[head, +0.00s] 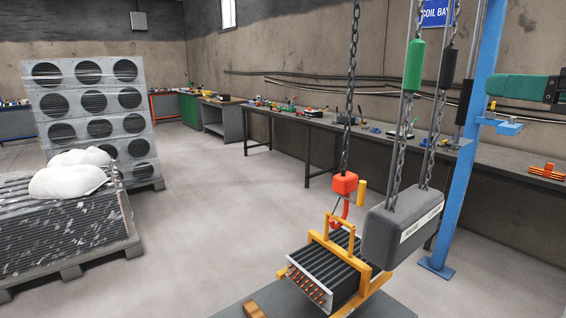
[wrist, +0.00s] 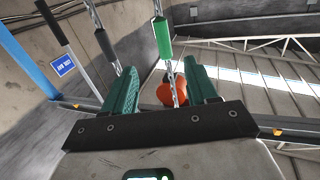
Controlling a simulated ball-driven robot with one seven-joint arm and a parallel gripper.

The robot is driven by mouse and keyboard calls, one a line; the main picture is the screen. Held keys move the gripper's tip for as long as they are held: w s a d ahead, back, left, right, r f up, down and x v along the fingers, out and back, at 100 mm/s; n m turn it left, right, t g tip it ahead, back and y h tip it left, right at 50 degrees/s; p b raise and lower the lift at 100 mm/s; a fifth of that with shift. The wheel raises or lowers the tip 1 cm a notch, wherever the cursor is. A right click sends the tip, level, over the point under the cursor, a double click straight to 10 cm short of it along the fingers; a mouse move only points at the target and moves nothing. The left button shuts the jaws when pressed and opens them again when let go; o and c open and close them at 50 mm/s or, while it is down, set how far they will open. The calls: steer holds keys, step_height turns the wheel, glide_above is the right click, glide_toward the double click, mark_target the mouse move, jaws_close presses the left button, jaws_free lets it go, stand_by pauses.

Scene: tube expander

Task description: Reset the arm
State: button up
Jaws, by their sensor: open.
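My gripper (wrist: 162,75) shows in the wrist view as two teal fingers standing apart with nothing held between them. In the head view my gripper (head: 490,86) reaches in from the right edge, in front of the wall and to the right of the blue post. The green handle (head: 414,65) hangs on a chain at upper right in the head view, left of my gripper and apart from it in the picture. In the wrist view the green handle (wrist: 162,38) appears beyond the fingers, and a red-orange rounded object (wrist: 172,90) shows between them, partly hidden.
A grey weight block (head: 402,225) hangs on chains. A red hook (head: 345,185) hangs over a finned coil in a yellow frame (head: 325,240). The blue post (head: 470,150) stands near my arm. A long bench (head: 380,140) runs along the wall. Floor at centre left is clear.

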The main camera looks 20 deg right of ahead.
steer(key=w+a+f+m+g, duration=0.1)
steer(key=a+f+g, duration=0.2)
steer(key=f, duration=1)
steer(key=w+a+f+m+g, duration=0.1)
steer(key=a+f+g, duration=0.15)
steer(key=f, duration=1.15)
steer(key=w+a+f+m+g, duration=0.1)
steer(key=a+f+g, duration=0.2)
steer(key=f, duration=1)
steer(key=s+a+f+n+g, duration=0.1)
steer(key=s+a+f+g, duration=0.2)
steer(key=s+f, duration=0.8)
steer(key=s+a+f+n+g, duration=0.1)
steer(key=s+a+f+g, duration=0.2)
steer(key=s+f, duration=0.9)
steer(key=shift+s+a+f+n+g+h, duration=0.35)
steer(key=shift+s+g, duration=0.3)
steer(key=shift+g, duration=0.5)
steer(key=shift+a+r, duration=0.1)
